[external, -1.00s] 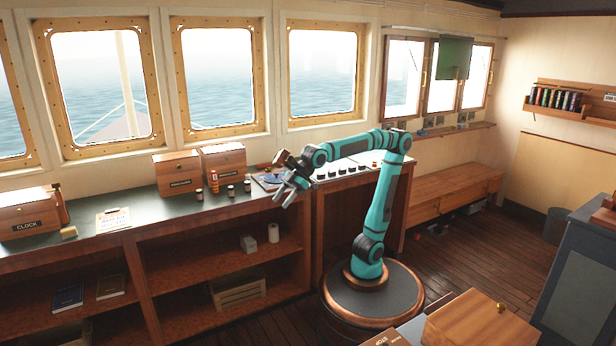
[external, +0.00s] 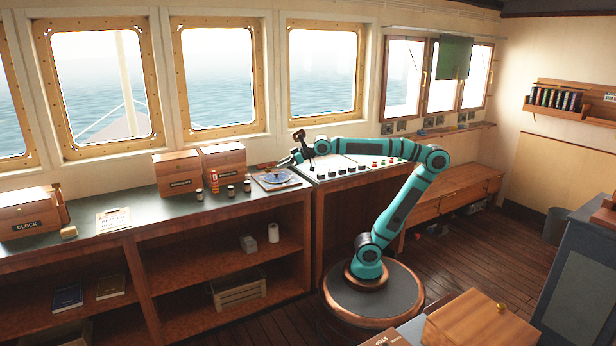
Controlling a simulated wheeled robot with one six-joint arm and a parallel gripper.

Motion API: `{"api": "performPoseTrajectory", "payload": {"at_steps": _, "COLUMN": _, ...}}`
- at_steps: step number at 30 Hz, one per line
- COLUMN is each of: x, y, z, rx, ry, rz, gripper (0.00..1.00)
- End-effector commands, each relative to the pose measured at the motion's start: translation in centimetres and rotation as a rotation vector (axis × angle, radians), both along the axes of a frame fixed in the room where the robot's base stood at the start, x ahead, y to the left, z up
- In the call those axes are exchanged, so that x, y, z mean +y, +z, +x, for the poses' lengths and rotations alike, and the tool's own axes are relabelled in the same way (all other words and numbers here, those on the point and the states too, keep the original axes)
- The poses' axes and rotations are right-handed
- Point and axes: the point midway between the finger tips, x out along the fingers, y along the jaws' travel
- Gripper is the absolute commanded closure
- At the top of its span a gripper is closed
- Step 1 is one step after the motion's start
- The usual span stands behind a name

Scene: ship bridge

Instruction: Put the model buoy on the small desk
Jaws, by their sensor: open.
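A small orange upright object (external: 214,182), which may be the model buoy, stands on the long green-topped counter, in front of a wooden box. It is too small to identify surely. My gripper (external: 283,163) is open and points left, over the counter's right end near a blue round item on a board (external: 275,180). It is to the right of the orange object and apart from it; nothing shows between its fingers. I cannot tell surely which surface is the small desk; a surface at the bottom right (external: 408,330) is only partly in view.
Several small dark jars (external: 231,192) stand beside the orange object. Wooden boxes (external: 176,172) stand behind them, and a clock box (external: 27,213) is at the left. A sloped control console (external: 345,168) lies under my forearm. A wooden chest (external: 480,325) is at the lower right. Open floor lies right of my base.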

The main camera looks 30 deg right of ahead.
Motion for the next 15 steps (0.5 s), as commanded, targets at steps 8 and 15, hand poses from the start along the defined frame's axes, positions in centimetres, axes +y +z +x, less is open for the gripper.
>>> {"api": "performPoseTrajectory", "payload": {"at_steps": 8, "x": -7.4, "y": 0.2, "z": 5.2, "rx": -0.05, "ry": -0.201, "rz": 0.064, "gripper": 0.49}}
{"api": "performPoseTrajectory", "payload": {"at_steps": 15, "x": -14.0, "y": 0.2, "z": 8.0, "rx": -0.103, "ry": -0.367, "rz": 0.109, "gripper": 0.49}}
